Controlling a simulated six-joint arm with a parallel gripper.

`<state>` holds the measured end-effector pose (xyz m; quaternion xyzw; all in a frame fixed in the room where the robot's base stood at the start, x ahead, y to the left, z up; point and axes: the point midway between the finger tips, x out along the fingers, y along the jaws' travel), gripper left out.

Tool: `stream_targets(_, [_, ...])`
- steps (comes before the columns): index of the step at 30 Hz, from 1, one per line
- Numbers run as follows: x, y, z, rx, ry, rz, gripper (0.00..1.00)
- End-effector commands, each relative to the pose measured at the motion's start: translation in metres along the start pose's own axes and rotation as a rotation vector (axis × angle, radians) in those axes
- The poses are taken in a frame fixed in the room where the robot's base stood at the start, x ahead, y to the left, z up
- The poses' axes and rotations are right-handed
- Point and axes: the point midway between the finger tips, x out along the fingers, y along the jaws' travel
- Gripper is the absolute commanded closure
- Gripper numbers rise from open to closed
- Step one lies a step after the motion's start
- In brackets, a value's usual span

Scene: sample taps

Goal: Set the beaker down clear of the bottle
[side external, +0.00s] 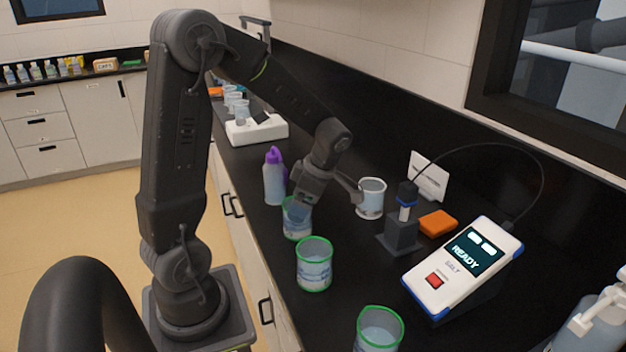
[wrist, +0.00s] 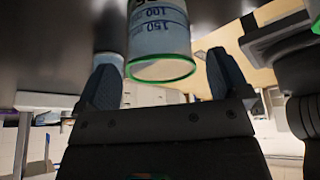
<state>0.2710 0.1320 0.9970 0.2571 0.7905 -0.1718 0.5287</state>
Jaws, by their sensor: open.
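A clear beaker with a green rim (side external: 297,219) stands upright on the black counter, partly hidden by my gripper (side external: 312,196). The purple-capped bottle (side external: 273,180) stands just behind it; I cannot tell whether they touch. In the wrist view the beaker (wrist: 160,42), with its 100 and 150 marks, shows between the two fingertips of my gripper (wrist: 161,75). The fingers are apart, with a gap on each side of the beaker. A bluish thing (wrist: 108,61) shows partly behind the beaker there; I cannot tell if it is the bottle.
Other green-rimmed beakers stand nearer, one close by (side external: 314,264) and one at the front (side external: 380,330). A clear beaker (side external: 371,198) stands right of my gripper. A probe holder (side external: 402,233), orange block (side external: 438,223) and meter (side external: 463,265) stand further right.

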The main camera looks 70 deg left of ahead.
Motion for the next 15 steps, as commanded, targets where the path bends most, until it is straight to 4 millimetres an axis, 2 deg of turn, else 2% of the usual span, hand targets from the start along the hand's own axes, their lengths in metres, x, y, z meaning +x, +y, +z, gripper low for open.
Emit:
stream_targets(1, [-0.012,0.001,0.001,0.0,-0.003,0.006,0.06])
stream_targets(6, [-0.049,0.001,0.001,0.0,-0.004,0.006,0.06])
stream_targets(12, [-0.079,0.0,0.001,0.001,-0.001,0.002,0.06])
stream_targets(15, [-0.087,0.0,0.0,0.002,-0.001,0.002,0.06])
